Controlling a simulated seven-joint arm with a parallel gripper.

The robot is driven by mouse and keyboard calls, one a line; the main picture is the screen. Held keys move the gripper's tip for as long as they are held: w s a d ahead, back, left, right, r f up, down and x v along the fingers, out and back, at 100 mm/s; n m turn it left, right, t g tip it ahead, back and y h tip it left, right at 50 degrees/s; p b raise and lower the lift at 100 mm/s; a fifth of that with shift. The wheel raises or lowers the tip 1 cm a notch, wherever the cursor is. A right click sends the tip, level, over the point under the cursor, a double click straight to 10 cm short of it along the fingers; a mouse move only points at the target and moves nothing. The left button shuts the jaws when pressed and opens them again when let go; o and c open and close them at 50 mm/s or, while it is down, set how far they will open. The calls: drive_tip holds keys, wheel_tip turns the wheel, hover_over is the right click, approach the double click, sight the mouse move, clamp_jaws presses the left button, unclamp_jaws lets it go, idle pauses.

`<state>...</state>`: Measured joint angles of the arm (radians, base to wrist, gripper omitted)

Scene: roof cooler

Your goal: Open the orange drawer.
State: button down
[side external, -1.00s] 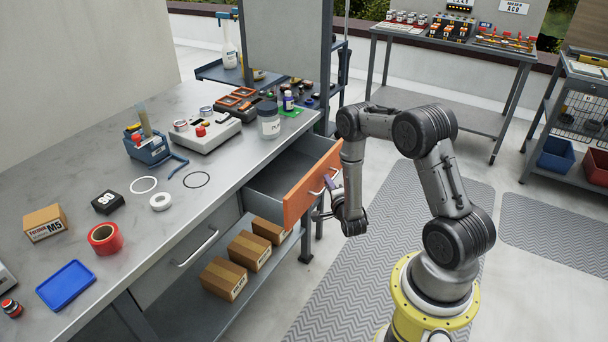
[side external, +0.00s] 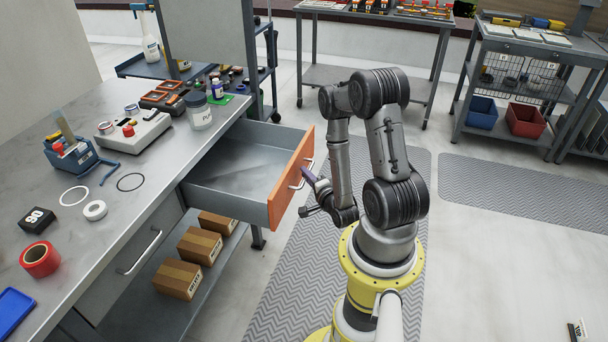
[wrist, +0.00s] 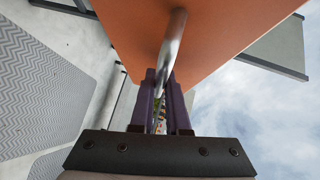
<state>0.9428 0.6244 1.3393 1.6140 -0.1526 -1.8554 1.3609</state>
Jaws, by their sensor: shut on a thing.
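The orange drawer front (side external: 291,180) is on the workbench, and its drawer is pulled well out, showing an empty-looking grey inside (side external: 235,171). Its silver bar handle (side external: 308,163) is on the outer face. My gripper (side external: 307,174) is at the handle, in front of the drawer face. In the wrist view, the orange front (wrist: 225,30) fills the upper middle and the handle (wrist: 172,42) runs down between the purple fingers of my gripper (wrist: 164,88). The fingers are shut on the handle; the exact contact is partly hidden.
The bench top (side external: 110,200) holds a white jar (side external: 198,112), a grey device (side external: 133,132) and red tape (side external: 40,259). A closed grey drawer (side external: 125,257) is nearer. Cardboard boxes (side external: 198,245) sit on the shelf below. Floor beyond the drawer front is clear.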

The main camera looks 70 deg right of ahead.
drive_tip(key=c, duration=1.2)
unclamp_jaws()
drive_tip(key=shift+s+a, duration=0.1)
drive_tip(key=v, duration=0.7)
drive_tip(key=shift+s+r, duration=0.1)
